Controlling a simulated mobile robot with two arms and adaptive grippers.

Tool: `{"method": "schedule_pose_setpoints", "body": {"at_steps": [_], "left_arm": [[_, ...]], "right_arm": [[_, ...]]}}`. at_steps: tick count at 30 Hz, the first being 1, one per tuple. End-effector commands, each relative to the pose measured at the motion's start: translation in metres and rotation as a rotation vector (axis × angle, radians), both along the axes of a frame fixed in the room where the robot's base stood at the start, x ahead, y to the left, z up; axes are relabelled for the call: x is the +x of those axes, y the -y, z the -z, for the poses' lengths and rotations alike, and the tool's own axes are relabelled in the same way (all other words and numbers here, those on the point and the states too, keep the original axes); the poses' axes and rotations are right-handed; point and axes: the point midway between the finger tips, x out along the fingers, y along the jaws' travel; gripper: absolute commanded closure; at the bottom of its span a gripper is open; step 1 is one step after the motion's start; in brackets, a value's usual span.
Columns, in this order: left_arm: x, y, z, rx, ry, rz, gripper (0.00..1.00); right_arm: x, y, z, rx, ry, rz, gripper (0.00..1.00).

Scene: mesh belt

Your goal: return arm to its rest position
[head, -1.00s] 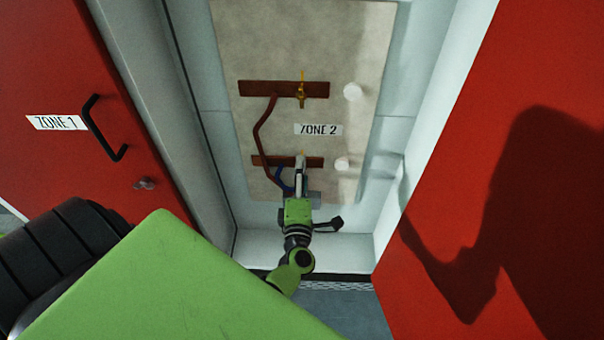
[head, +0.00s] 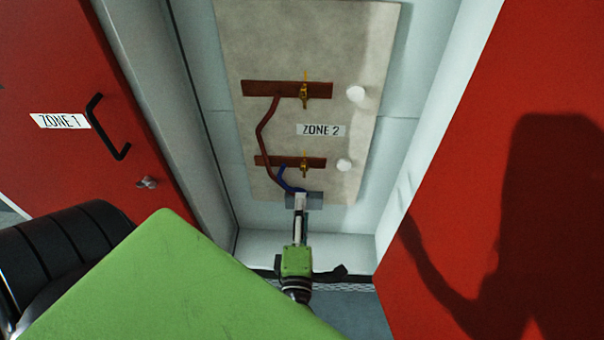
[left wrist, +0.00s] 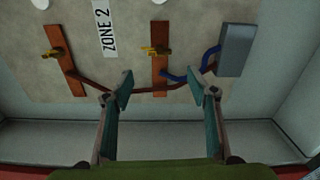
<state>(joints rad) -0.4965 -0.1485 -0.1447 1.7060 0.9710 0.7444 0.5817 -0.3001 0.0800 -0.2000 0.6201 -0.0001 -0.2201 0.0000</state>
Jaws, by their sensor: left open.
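My left gripper (head: 300,203) points into the Zone 2 cabinet, low in front of its panel (head: 350,40). It also shows in the left wrist view (left wrist: 168,92), with its two fingers apart and nothing between them. In the head view its tip overlaps the small grey box (head: 317,200) at the panel's bottom. In the wrist view that grey box (left wrist: 236,50) is to the right of the fingers. The fingers look clear of the panel, though the exact distance is hard to tell. My right gripper is out of view.
Two brown bars with brass valve-like fittings, upper (head: 305,91) and lower (head: 304,164), are on the panel, with red and blue cables below. A red Zone 1 door (head: 60,70) with a black handle (head: 105,130) is left. A red door (head: 460,180) stands right.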

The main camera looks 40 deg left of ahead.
Motion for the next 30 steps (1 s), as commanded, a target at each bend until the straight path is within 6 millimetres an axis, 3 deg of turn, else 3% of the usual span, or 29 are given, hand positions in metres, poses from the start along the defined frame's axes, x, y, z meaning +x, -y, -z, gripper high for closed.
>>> {"method": "schedule_pose_setpoints", "body": {"at_steps": [10,14,17,22,26,30], "left_arm": [[0.001,0.000,0.001,0.002,-0.004,0.002,0.47],[0.005,0.015,0.025,0.063,-0.068,0.069,0.47],[0.009,0.041,0.071,0.180,-0.193,0.201,0.47],[-0.010,0.093,0.187,0.452,-0.482,0.514,0.47],[-0.051,0.115,0.275,0.647,-0.696,0.755,0.47],[-0.115,0.118,0.362,0.838,-0.916,1.009,0.47]], "right_arm": [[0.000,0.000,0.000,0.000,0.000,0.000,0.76],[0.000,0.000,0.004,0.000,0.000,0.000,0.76],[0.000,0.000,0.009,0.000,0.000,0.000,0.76],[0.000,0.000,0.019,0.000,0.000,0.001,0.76],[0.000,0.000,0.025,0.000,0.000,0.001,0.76],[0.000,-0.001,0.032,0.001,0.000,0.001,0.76]]}}
